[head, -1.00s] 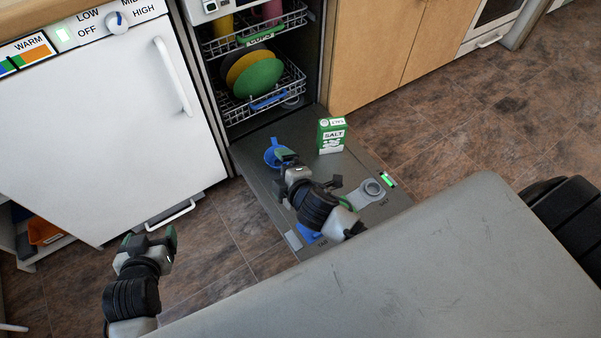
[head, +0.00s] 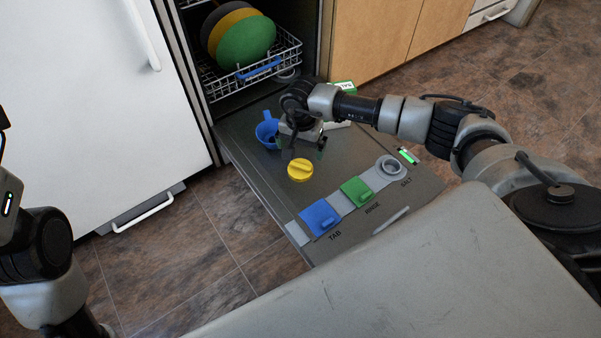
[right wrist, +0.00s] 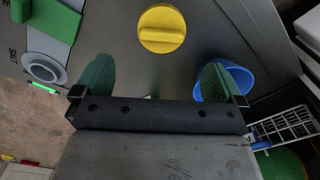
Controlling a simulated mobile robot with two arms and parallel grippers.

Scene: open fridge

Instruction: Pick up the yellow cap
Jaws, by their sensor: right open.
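The yellow cap (head: 300,170) lies on the inside of the lowered dishwasher door, with its raised grip bar on top. In the right wrist view it is whole (right wrist: 162,29), just beyond the fingers and between them sideways. My right gripper (head: 303,148) points down at the door just behind the cap in the head view. In the right wrist view its green-padded fingers (right wrist: 155,82) are wide apart with nothing between them. My left gripper's body (head: 10,205) is cut off by the left edge, and its fingers cannot be made out.
A blue cup-like item (head: 267,132) stands close to my right gripper. The green salt box (head: 342,88) is mostly hidden behind my right arm. Blue (head: 320,218) and green (head: 356,190) lids and the grey salt opening (head: 390,167) line the door. A dish rack (head: 288,52) stands behind.

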